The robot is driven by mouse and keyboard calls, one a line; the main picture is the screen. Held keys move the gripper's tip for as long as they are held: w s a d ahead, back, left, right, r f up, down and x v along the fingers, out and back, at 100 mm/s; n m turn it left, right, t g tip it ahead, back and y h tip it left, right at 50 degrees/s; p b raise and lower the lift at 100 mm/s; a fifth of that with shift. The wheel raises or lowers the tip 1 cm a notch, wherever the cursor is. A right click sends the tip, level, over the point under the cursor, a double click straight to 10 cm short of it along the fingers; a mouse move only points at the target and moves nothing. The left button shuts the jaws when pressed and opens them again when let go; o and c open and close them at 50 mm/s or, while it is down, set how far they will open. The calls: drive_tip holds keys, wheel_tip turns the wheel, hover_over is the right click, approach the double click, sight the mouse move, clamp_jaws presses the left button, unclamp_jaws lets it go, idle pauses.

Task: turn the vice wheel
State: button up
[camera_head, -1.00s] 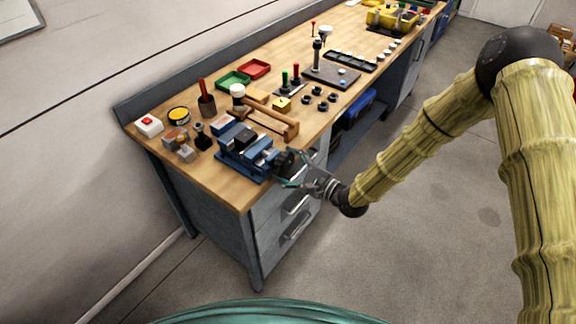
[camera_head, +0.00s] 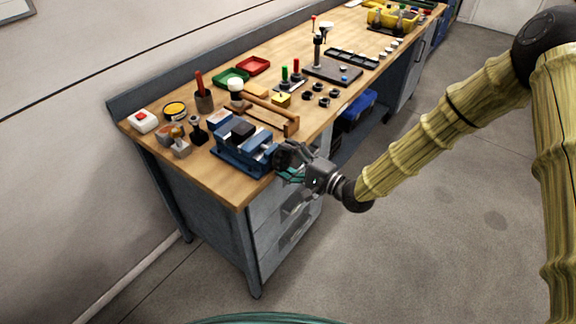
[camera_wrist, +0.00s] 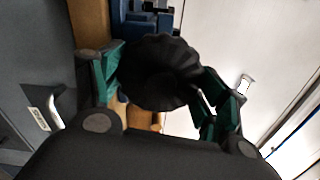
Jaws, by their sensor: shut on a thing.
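The blue vice (camera_head: 240,146) is fixed at the near front corner of the workbench. Its black lobed wheel (camera_wrist: 160,72) faces the wrist camera and also shows at the vice's right end in the head view (camera_head: 286,157). My gripper (camera_wrist: 165,85) has one green-padded finger on each side of the wheel and is shut on it. In the head view my gripper (camera_head: 293,167) reaches the wheel from the right, at the bench's front edge, and hides part of it.
The wooden bench top (camera_head: 215,176) holds a wooden tool carrier (camera_head: 270,114), a red-button box (camera_head: 143,121), a green tray (camera_head: 231,80) and several small parts. Drawers (camera_head: 290,225) with handles lie below the vice. The floor (camera_head: 420,250) to the right is clear.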

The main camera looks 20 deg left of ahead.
drive_tip(key=n+b, duration=0.1)
drive_tip(key=n, duration=0.1)
drive_tip(key=n+b, duration=0.1)
drive_tip(key=shift+f+n+b, duration=0.2)
drive_tip(key=shift+n+b, duration=0.15)
drive_tip(key=shift+n, duration=0.05)
drive_tip(key=n+b, duration=0.3)
drive_tip(key=n, duration=0.1)
drive_tip(key=shift+n, duration=0.3)
drive_tip(key=n+b, duration=0.3)
drive_tip(key=n, duration=0.1)
drive_tip(key=shift+b, duration=0.35)
drive_tip(key=n+b, duration=0.3)
drive_tip(key=n, duration=0.2)
drive_tip(key=shift+s, duration=0.1)
drive_tip(key=n+b, duration=0.4)
drive_tip(key=shift+n, duration=0.3)
drive_tip(key=n+b, duration=0.4)
drive_tip(key=shift+s+a+b, duration=0.1)
drive_tip(key=shift+b, duration=0.2)
drive_tip(key=n+b, duration=0.5)
drive_tip(key=shift+f+n, duration=0.1)
drive_tip(key=shift+n, duration=0.2)
drive_tip(key=shift+n+b, duration=1.4)
drive_tip(key=shift+b, duration=0.25)
drive_tip(key=shift+r, duration=0.25)
